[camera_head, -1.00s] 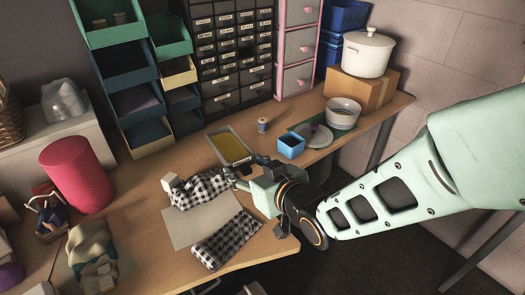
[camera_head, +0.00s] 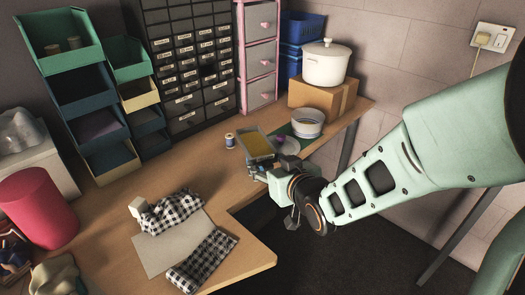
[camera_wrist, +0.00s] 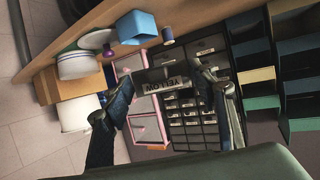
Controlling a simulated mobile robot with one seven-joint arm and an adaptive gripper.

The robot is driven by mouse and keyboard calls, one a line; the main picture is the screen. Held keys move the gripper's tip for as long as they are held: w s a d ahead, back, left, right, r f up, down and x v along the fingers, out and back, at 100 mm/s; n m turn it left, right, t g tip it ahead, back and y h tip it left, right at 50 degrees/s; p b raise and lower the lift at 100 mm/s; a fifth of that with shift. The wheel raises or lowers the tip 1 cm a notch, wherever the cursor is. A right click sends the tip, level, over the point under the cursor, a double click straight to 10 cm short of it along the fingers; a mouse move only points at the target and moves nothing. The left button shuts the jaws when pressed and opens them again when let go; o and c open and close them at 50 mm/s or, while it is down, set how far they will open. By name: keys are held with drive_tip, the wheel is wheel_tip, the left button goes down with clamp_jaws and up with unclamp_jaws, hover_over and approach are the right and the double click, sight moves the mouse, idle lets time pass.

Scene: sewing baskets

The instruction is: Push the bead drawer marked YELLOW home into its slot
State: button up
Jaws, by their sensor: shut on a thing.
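The YELLOW drawer (camera_head: 257,145), a shallow tray of yellow beads, is out of the cabinet, over the back right of the table. My gripper (camera_head: 262,166) is at its near end and shut on it. In the wrist view the YELLOW label (camera_wrist: 167,86) shows between my two spread fingers. The dark drawer cabinet (camera_head: 187,125) stands behind, left of the drawer. A dark gap (camera_head: 208,72) in its rows looks like an open slot. The drawer's underside is hidden, so I cannot tell whether it touches the table.
A thread spool (camera_head: 230,141) stands just left of the drawer. A blue box (camera_wrist: 136,27) shows in the wrist view. A white bowl (camera_head: 308,123) and a pot on a carton (camera_head: 320,97) are at right. The pink drawer unit (camera_head: 262,55) adjoins the cabinet. Checked cloth (camera_head: 170,212) lies in front.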

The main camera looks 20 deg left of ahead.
drive_tip(key=w+d+r+m+t+h, duration=0.1)
drive_tip(key=w+d, duration=0.3)
drive_tip(key=d, duration=0.5)
drive_tip(key=w+d+m+t+h, duration=0.1)
drive_tip(key=w+d+m+h, duration=0.3)
drive_tip(key=d, duration=0.6)
drive_tip(key=w+d+r+m+t+h, duration=0.1)
drive_tip(key=w+d, duration=0.4)
drive_tip(key=d, duration=0.5)
drive_tip(key=shift+r+m+h, duration=0.3)
drive_tip(key=shift+m+h, duration=0.6)
drive_tip(key=shift+h, duration=0.3)
